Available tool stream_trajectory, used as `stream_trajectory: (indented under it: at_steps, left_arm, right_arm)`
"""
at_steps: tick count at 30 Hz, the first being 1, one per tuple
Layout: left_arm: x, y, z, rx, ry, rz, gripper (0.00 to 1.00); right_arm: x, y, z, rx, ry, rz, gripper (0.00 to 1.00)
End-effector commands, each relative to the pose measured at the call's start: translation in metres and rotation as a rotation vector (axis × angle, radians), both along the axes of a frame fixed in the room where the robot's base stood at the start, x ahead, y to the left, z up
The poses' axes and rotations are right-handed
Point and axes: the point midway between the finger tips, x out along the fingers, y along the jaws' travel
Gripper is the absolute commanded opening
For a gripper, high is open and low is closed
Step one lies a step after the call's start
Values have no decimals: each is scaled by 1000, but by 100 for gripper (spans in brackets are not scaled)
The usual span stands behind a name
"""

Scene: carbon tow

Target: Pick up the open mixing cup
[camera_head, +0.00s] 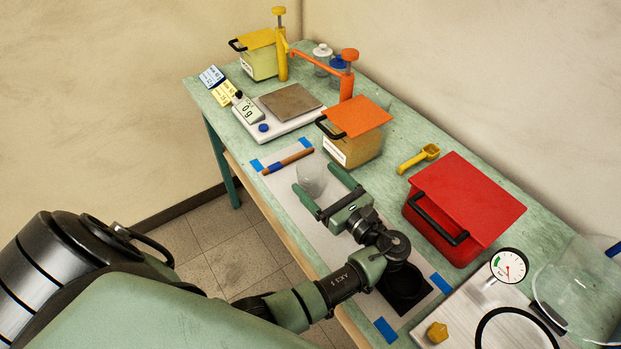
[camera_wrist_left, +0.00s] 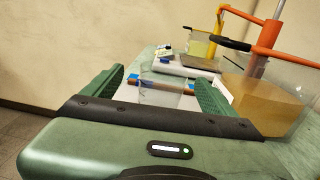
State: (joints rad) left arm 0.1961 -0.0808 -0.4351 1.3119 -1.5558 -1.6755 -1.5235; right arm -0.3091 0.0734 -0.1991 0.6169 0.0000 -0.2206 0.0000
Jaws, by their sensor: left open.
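The open mixing cup (camera_head: 311,179) is clear and stands on the white paper sheet, close to the marker. In the left wrist view the cup (camera_wrist_left: 162,92) shows as a clear shape between the two fingers. My left gripper (camera_head: 320,186) is open, with its green fingers spread on either side of the cup. In the left wrist view the open fingers of the gripper (camera_wrist_left: 160,95) reach forward. Whether either finger touches the cup cannot be told. My right gripper is not in view.
A brown and blue marker (camera_head: 287,161) lies behind the cup. An orange-lidded container (camera_head: 355,137) stands right of the cup, a red box (camera_head: 463,207) farther right. A scale (camera_head: 280,112) reading 0 g sits behind. A dial gauge (camera_head: 509,266) and clear dome (camera_head: 582,290) are front right.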

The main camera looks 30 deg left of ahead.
Motion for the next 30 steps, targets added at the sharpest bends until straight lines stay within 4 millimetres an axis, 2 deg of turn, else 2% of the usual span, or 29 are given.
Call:
stream_trajectory:
  at_steps: [2,7,14,15,21,22,30]
  left_arm:
    - [6,11,3,3,1,2,87]
    - [15,34,1,3,1,1,87]
    - [16,38,-1,-1,0,-1,87]
    - [16,38,-1,-1,0,-1,84]
    - [16,38,-1,-1,1,0,29]
    - [16,38,-1,-1,1,0,23]
    - [16,38,0,-1,1,0,23]
  right_arm:
    - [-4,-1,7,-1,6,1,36]
    - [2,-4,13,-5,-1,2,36]
    - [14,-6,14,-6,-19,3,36]
    - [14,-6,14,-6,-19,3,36]
    - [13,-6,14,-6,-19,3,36]
    - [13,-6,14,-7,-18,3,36]
    - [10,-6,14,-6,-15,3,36]
